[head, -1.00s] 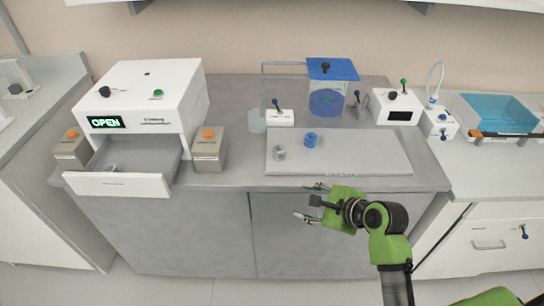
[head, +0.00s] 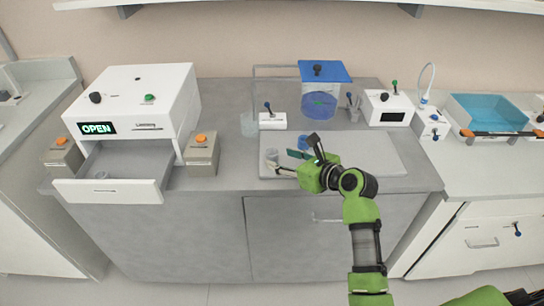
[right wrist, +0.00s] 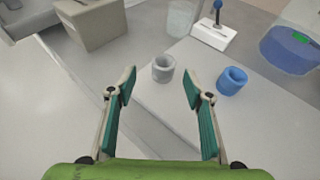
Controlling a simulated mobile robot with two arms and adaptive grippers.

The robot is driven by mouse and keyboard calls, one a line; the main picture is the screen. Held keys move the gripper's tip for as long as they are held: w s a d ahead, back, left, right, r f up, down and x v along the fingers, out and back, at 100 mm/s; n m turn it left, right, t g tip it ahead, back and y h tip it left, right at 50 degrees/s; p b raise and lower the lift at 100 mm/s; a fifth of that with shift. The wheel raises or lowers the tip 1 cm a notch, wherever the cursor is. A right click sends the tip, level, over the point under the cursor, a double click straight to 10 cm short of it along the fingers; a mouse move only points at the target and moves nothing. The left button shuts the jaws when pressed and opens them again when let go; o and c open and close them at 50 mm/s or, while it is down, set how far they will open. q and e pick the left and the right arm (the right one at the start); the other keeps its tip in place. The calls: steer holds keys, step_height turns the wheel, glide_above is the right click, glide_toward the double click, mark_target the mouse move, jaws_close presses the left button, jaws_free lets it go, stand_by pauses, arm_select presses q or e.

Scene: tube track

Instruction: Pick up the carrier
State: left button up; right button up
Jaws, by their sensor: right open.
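Two small round hollow holders, likely carriers, stand upright on the light grey board (head: 375,155): a grey one (head: 271,155) and a blue one (head: 304,142). My right gripper (head: 287,163) is open and low over the board, its fingers pointing at the grey holder. In the right wrist view, the grey holder (right wrist: 163,70) lies ahead between the open fingertips (right wrist: 159,78), apart from both. The blue holder (right wrist: 232,80) stands just outside the right finger. In the head view my gripper partly covers the blue one. My left gripper is not in view.
A white machine (head: 140,95) marked OPEN has its drawer (head: 110,192) pulled out at the left. Grey boxes with orange buttons (head: 202,152) flank it. A white lever block (head: 271,121) and a blue-lidded container (head: 322,90) stand behind the board.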

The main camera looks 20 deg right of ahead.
mark_target(270, 151)
steer(key=x, duration=0.5)
steer(key=shift+w+d+r, duration=0.2)
steer(key=shift+w, duration=0.2)
steer(key=shift+w+a+f, duration=0.2)
steer(key=shift+w+f, duration=0.05)
steer(key=shift+w, duration=0.15)
steer(key=c, duration=1.2)
